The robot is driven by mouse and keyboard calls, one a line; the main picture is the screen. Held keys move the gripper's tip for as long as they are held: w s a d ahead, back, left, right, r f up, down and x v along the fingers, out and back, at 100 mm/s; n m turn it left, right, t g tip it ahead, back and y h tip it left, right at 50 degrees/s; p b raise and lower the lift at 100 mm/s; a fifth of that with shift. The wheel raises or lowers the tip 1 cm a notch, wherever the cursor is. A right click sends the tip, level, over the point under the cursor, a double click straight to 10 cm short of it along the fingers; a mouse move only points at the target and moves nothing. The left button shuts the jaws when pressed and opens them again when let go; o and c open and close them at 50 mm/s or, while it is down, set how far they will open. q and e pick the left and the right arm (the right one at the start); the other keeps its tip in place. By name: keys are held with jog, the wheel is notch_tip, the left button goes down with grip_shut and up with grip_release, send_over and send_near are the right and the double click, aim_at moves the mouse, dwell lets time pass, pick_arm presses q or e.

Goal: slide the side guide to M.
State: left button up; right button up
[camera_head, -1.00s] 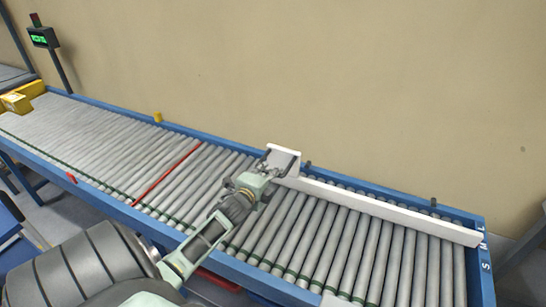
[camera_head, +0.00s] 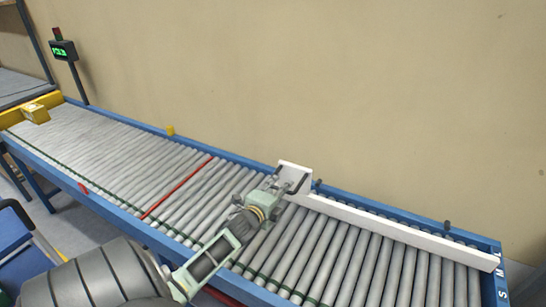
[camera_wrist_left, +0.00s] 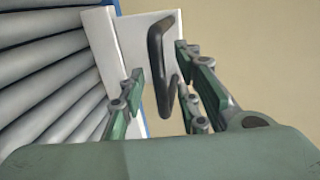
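The side guide (camera_head: 400,230) is a long white bar lying along the far side of the roller conveyor, with an upright white plate at its left end. Its right end is beside the L mark on the conveyor's end rail. The M mark (camera_head: 500,273) is nearer me on that rail. A dark bar handle (camera_wrist_left: 157,62) stands on the plate in the left wrist view. My left gripper (camera_head: 287,185) is at this plate. Its fingers are apart, one on each side of the handle, with gaps visible. My right gripper is out of view.
The conveyor's blue far rail (camera_head: 235,153) runs along a beige wall. A red bar (camera_head: 176,188) crosses the rollers left of my arm. A yellow piece (camera_head: 36,112) and a green-lit display (camera_head: 63,50) are at the far left. The rollers nearer me than the guide are clear.

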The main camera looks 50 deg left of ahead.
pick_arm(q)
jog(key=v, duration=1.1)
jog(key=shift+s, duration=0.25)
jog(key=shift+d, duration=0.1)
jog(key=s+d+f+n+g+h, duration=0.1)
jog(key=s+d+f+n+g, duration=0.25)
jog(key=d, duration=0.25)
jog(key=s+d+f+n+g, duration=0.2)
jog(key=d+f+n, duration=0.15)
jog(key=d, duration=0.25)
jog(key=s+d+n+g+h, duration=0.4)
jog(key=s+d+n+g, duration=0.2)
jog(key=s+d, duration=0.85)
notch_tip(320, 180, down, 27)
jog(key=s+g, duration=0.1)
jog(key=s, duration=0.1)
jog(key=s+a+f+g, duration=0.1)
jog(key=s+a+f, duration=0.1)
jog(key=s+f, duration=1.3)
jog(key=shift+s+a+m, duration=0.3)
jog(key=shift+s+m, duration=0.1)
jog(key=shift+s, duration=0.2)
